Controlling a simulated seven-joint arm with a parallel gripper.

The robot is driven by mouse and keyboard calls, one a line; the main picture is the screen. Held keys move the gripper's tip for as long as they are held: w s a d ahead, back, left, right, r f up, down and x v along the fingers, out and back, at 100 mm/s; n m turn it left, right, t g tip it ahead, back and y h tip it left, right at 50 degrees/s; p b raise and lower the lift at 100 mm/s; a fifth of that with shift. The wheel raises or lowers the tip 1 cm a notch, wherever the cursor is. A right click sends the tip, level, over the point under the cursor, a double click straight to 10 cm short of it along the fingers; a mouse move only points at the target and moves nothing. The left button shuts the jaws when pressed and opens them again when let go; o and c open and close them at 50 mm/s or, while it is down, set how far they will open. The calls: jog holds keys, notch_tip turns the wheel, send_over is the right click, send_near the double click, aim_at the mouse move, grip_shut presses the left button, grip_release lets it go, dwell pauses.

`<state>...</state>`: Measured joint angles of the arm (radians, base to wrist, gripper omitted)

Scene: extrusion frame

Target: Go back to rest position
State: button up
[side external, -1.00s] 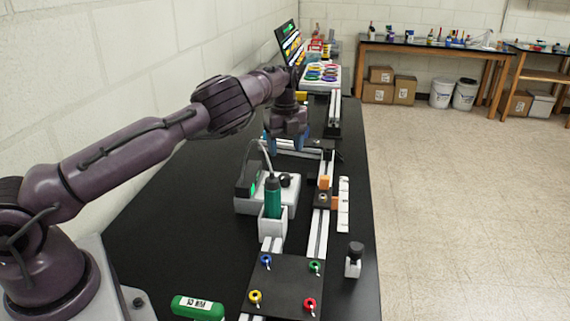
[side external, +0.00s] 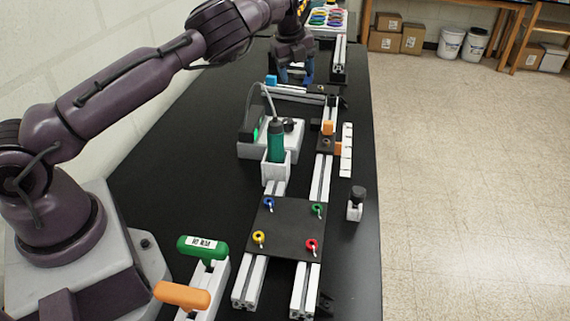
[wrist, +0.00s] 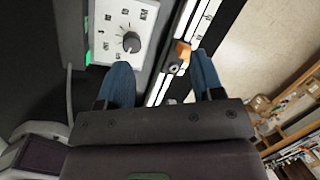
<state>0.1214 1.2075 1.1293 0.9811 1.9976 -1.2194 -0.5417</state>
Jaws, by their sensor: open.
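My gripper (side external: 294,74) is at the far part of the black bench, above the far end of the extrusion frame (side external: 322,180). Its two blue fingers are apart, with nothing between them. In the wrist view the open fingers (wrist: 160,85) point toward the frame's rails and an orange block (wrist: 182,52). The same orange block (side external: 327,127) sits on the right rail in the side view. I cannot tell the exact height of the fingers above the bench.
A black plate (side external: 285,228) with coloured rings lies nearer. Green (side external: 203,246) and orange (side external: 182,295) handles stand near my base. The bench's left middle is clear.

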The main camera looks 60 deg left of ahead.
jog(key=a+r+n+t+y, duration=0.5)
jog(key=a+r+n+t, duration=0.3)
jog(key=r+n, duration=0.2)
jog(key=s+r+n+g+y, duration=0.2)
jog(key=s+n, duration=0.4)
jog(key=s, duration=0.1)
jog(key=s+d+r+n+g+h, duration=0.1)
jog(key=s+d+r+n+h, duration=0.1)
jog(key=s+d, duration=1.1)
jog(key=s+d+r+n+g+h, duration=0.1)
jog(key=s+d+h, duration=0.4)
jog(key=s+d, duration=0.8)
jog(key=s+n+g, duration=0.1)
jog(key=s+n, duration=0.1)
jog(key=s, duration=0.1)
jog(key=shift+s+d+r+h, duration=0.25)
jog(key=shift+s+r+h, duration=0.05)
jog(key=shift+s+r, duration=0.05)
